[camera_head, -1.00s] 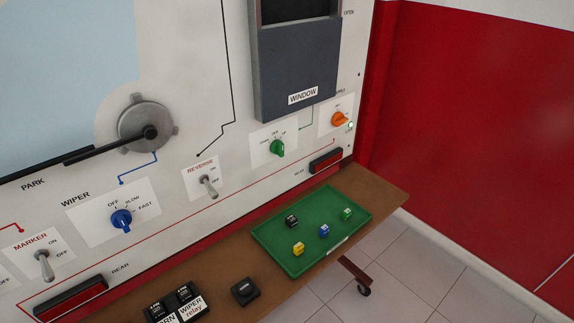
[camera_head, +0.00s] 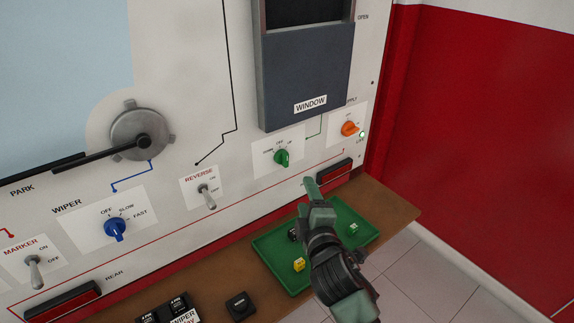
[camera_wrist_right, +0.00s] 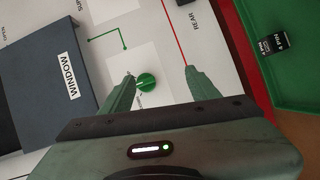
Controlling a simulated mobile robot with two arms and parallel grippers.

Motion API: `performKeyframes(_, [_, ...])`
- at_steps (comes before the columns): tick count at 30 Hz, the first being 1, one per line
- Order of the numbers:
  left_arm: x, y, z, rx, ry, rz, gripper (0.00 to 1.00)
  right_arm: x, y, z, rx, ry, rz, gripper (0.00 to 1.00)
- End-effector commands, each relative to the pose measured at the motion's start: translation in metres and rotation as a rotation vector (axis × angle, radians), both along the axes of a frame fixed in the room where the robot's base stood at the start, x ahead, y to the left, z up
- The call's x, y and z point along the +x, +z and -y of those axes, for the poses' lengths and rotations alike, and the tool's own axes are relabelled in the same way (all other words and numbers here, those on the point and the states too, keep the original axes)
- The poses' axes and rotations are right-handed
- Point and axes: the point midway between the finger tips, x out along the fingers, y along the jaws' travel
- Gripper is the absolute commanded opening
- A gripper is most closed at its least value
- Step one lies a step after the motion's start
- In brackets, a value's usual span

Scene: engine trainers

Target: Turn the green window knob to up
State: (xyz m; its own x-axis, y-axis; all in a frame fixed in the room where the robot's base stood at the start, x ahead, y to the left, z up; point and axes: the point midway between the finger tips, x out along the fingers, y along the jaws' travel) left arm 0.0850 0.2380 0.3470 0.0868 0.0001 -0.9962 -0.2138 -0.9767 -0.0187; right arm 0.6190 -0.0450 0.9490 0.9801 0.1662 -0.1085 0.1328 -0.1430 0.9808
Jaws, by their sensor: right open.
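The green window knob (camera_head: 282,158) sits on a white label plate on the upright panel, below the grey window unit (camera_head: 308,75). Its marker looks near the OFF label, but the exact setting is too small to tell. My right gripper (camera_head: 309,182) is in front of the panel, below and right of the knob, apart from it. In the right wrist view the green knob (camera_wrist_right: 147,83) shows between the two open fingers (camera_wrist_right: 158,74), nearer the left one, with nothing held. My left gripper is not in view.
An orange supply knob (camera_head: 349,129) and a lit green lamp (camera_head: 362,135) are right of the green knob. A green tray (camera_head: 273,250) with small relays lies on the brown shelf under my right arm. A blue wiper knob (camera_head: 115,229) and reverse switch (camera_head: 208,197) are left.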

Motion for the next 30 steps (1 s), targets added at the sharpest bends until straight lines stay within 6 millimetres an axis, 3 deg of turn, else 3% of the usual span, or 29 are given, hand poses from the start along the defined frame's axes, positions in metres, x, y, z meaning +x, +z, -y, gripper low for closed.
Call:
performKeyframes(3, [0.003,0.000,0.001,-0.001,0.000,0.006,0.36,0.014,0.024,-0.022,-0.104,0.058,0.105,0.61])
performKeyframes(6, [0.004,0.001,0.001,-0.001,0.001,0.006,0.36,0.022,0.031,-0.031,-0.140,0.077,0.141,0.61])
performKeyframes(19, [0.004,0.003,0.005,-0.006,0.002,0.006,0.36,0.082,0.031,-0.045,-0.140,0.076,0.140,0.61])
performKeyframes(30, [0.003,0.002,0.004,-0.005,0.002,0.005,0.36,0.092,0.030,-0.048,-0.138,0.077,0.139,0.61])
